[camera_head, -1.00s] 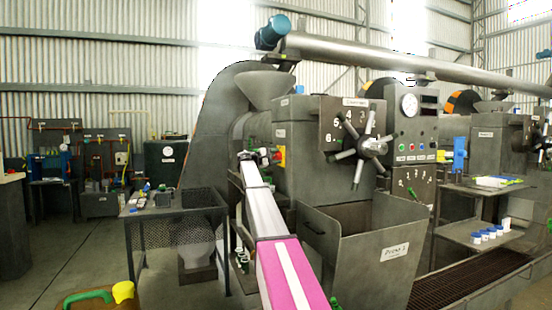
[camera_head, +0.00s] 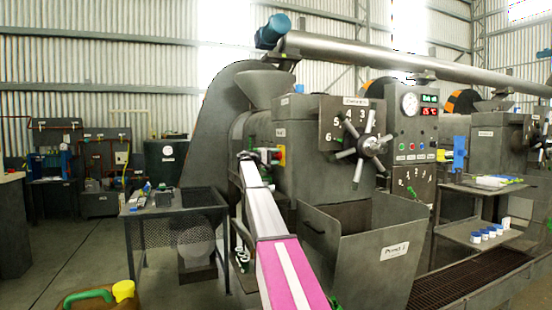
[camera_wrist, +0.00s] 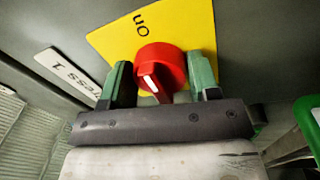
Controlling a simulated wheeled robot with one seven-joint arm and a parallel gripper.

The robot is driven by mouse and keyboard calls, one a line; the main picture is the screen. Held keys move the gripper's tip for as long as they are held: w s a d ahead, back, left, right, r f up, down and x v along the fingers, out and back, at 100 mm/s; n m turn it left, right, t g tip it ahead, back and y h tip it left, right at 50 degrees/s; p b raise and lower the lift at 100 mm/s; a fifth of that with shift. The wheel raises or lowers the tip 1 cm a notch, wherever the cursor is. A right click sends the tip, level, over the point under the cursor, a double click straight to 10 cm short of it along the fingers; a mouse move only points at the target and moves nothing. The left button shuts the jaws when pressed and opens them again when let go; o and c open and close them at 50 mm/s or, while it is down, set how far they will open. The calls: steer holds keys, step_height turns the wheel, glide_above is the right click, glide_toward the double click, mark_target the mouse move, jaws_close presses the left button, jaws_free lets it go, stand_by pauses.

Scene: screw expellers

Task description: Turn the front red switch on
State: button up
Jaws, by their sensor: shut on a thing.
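The red switch (camera_wrist: 160,68) is a round knob on a yellow plate (camera_wrist: 195,35) marked "On". A white line shows on the knob. In the wrist view my gripper (camera_wrist: 161,84) has one green finger on each side of the knob and is shut on it. In the head view my arm reaches to the side of the front press (camera_head: 300,155), where the yellow plate (camera_head: 281,150) shows small and partly hidden by my gripper (camera_head: 270,156).
The control panel (camera_head: 412,125) behind the press has a gauge and lit displays. A spoked handwheel (camera_head: 366,146) and an open bin (camera_head: 385,235) are on the press front. A mesh-sided table (camera_head: 170,212) stands left of my arm.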

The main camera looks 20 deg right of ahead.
stand_by(0.4)
steer(key=o, duration=0.9)
steer(key=shift+a, duration=0.15)
steer(key=a, duration=0.7)
steer(key=a+f, duration=0.1)
steer(key=a, duration=0.2)
steer(key=shift+s+a, duration=0.2)
steer(key=shift+a, duration=0.1)
